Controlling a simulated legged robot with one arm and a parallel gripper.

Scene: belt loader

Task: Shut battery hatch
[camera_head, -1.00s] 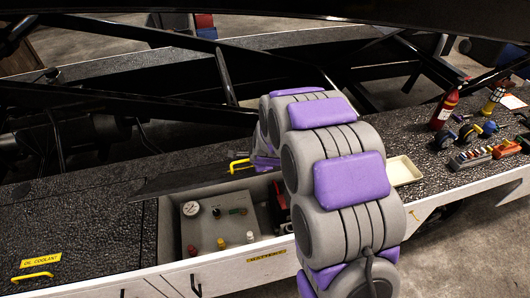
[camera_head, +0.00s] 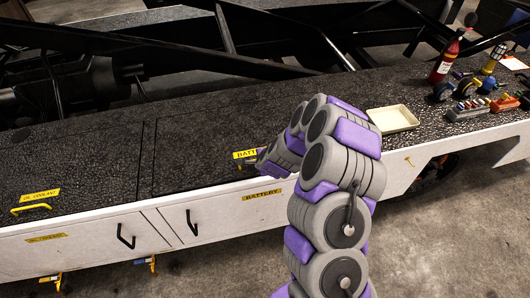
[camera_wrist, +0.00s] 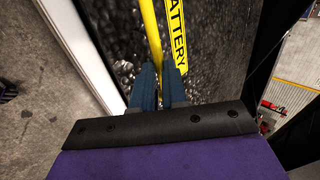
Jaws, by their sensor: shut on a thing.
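The battery hatch (camera_head: 200,145) is a black textured panel in the deck. It lies down, looking level with the deck around it, and the battery compartment is hidden beneath it. Its yellow BATTERY label (camera_head: 245,154) shows beside my gripper (camera_head: 262,163) in the head view, partly covered by it. In the wrist view, my gripper's blue fingers (camera_wrist: 158,76) are shut on the yellow hatch handle (camera_wrist: 150,35), with the label (camera_wrist: 176,38) right beside it. My arm hides the right part of the hatch in the head view.
A cream tray (camera_head: 392,119) sits on the deck to the right. Beyond it stand a red bottle (camera_head: 446,62) and several small tools and parts (camera_head: 470,108). The yellow oil coolant handle (camera_head: 30,207) is at the far left. Dark frame beams run behind the deck.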

